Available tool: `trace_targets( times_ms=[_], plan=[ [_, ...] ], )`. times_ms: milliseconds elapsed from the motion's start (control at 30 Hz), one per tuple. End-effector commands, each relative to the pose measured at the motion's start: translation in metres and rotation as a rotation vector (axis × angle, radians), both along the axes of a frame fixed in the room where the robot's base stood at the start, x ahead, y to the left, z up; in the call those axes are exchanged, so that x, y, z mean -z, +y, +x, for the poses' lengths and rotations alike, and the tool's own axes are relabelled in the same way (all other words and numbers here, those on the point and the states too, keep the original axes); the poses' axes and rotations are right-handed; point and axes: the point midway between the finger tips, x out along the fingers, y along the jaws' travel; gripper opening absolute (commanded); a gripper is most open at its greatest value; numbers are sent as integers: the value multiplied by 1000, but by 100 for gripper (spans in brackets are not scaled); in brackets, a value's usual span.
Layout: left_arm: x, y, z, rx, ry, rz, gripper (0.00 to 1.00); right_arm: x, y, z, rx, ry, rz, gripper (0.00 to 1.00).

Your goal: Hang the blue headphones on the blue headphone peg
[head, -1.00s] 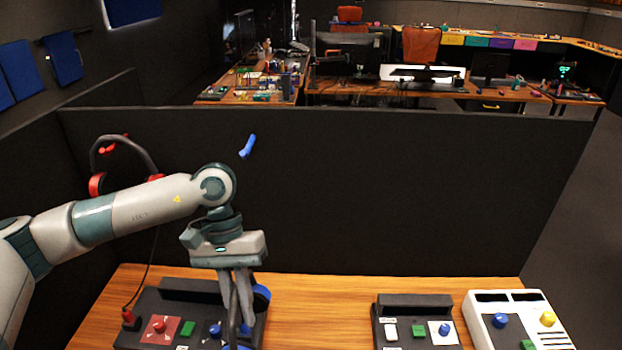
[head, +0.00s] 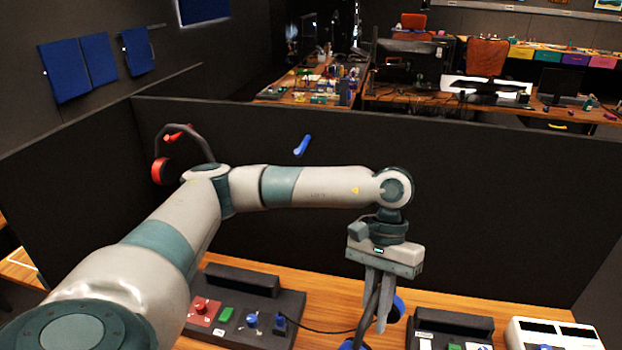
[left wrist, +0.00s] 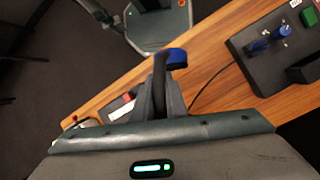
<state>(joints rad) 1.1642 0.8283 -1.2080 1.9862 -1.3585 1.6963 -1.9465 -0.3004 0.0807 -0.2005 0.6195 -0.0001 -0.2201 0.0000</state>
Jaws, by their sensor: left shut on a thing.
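The blue headphones, with a dark band and blue ear cups (head: 396,309), hang below my left gripper (head: 376,318), which is shut on the band. In the left wrist view, the dark band and a blue cup (left wrist: 176,56) show at the fingertips (left wrist: 160,92). The other cup is partly cut off by the bottom edge of the head view. The blue headphone peg (head: 303,145) sticks out of the dark partition, above and to the left of the gripper, and is empty. My right gripper is not in view.
Red headphones (head: 158,172) hang on a red peg (head: 178,136) on the partition's left. A black control panel (head: 240,280) stands on the wooden desk, with a cable (head: 318,332) running toward the blue headphones. A second black panel (head: 450,318) and a white one (head: 550,328) stand at right.

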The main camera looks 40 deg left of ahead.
Motion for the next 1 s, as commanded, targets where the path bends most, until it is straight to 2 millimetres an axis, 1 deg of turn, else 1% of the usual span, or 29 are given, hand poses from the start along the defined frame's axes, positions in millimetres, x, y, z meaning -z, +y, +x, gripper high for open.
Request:
trace_targets(
  times_ms=[367, 467, 567, 667, 767, 867, 1000],
  plan=[
    [-3, 1, 1, -22, -1, -1, 0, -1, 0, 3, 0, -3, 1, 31],
    [-8, 5, 1, -75, -1, -1, 0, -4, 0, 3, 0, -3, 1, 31],
    [-17, 11, 3, -170, 0, -1, 0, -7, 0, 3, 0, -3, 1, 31],
    [-31, 22, 6, -314, 0, 0, 0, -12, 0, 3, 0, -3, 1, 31],
    [-48, 38, 9, -495, 0, 1, 0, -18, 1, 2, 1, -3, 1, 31],
    [-68, 57, 11, -701, -1, 0, 0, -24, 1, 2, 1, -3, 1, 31],
    [-97, 87, 13, -1001, -2, 4, 0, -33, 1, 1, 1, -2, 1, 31]
  ],
)
